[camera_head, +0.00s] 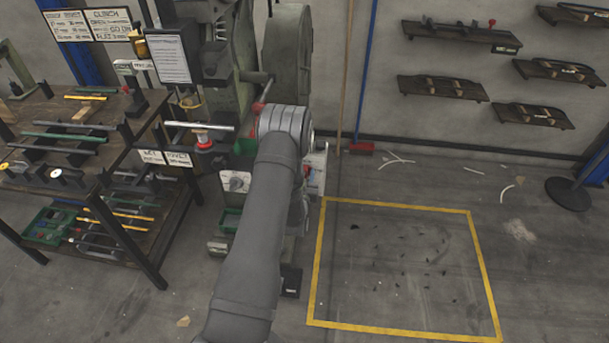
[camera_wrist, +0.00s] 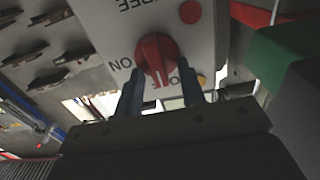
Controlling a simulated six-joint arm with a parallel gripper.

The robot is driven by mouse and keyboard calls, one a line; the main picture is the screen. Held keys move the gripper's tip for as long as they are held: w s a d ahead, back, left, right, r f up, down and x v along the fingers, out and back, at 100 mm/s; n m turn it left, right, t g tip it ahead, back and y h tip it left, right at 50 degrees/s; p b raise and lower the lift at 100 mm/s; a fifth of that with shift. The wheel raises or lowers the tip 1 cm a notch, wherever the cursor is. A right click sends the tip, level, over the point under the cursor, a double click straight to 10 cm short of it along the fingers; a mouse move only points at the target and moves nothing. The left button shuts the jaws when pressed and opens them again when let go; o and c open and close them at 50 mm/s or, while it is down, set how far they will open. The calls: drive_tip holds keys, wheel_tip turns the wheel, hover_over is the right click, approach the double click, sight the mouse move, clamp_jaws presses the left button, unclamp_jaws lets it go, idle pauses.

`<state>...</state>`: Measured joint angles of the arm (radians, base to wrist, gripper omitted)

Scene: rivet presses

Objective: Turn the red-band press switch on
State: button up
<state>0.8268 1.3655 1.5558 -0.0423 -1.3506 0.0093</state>
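In the wrist view a red rotary switch knob (camera_wrist: 157,55) sits on a pale panel (camera_wrist: 112,22). The lettering appears upside down, with ON to the knob's left and OFF at its lower right, partly covered. My gripper (camera_wrist: 160,82) is open, its two dark fingers apart, one on each side of the knob's lower end. I cannot tell whether either finger touches it. Which label the knob points to is unclear. In the head view my arm hides my gripper and the knob; part of a white panel (camera_head: 316,170) shows just right of my arm.
Another white switch box (camera_head: 236,181) with a grey dial is left of my arm. The green press (camera_head: 288,50) rises behind it. A tool-laden workbench (camera_head: 100,110) stands at left. The yellow-outlined floor area (camera_head: 400,205) at right is clear except for small debris.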

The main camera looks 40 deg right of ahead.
clamp_jaws()
drive_tip(key=m, duration=0.9)
drive_tip(key=shift+s+d+f, duration=0.25)
drive_tip(key=shift+s+d, duration=0.05)
drive_tip(key=shift+s, duration=0.1)
drive_tip(key=m, duration=0.4)
drive_tip(key=shift+s+d+f+m, duration=0.1)
drive_tip(key=shift+f+m, duration=0.1)
drive_tip(key=shift+m, duration=0.2)
drive_tip(key=shift+f+m, duration=0.15)
drive_tip(key=shift+m, duration=0.9)
drive_tip(key=shift+f+m, duration=0.1)
drive_tip(key=shift+m, duration=0.95)
